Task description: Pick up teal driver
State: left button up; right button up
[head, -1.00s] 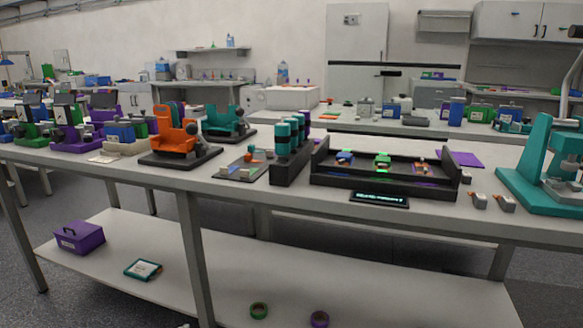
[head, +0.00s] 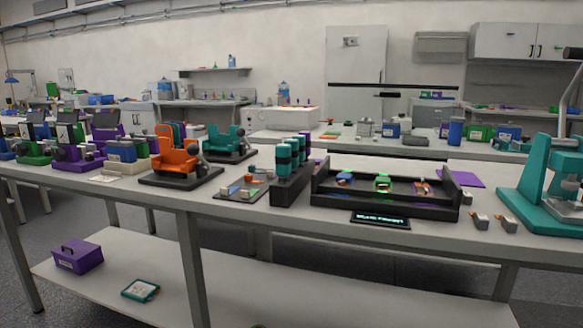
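Upright black-and-teal cylinders, which look like driver handles, stand in a row in a black rack (head: 290,188) on the bench. The nearest teal-banded driver (head: 284,160) is at the front end of the row. Another teal-banded one (head: 293,153) stands right behind it, and more are partly hidden farther back. The lower parts of the drivers are hidden in the rack. Neither of my grippers is in view.
A black tray (head: 385,209) with small parts sits right of the rack, a small display (head: 380,220) before it. Left are a grey mat (head: 232,192), an orange fixture (head: 176,156) and a teal fixture (head: 226,143). A teal press (head: 540,185) stands far right.

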aim_at(294, 143)
jog(key=i+l+z, duration=0.1)
jog(key=i+l, duration=0.7)
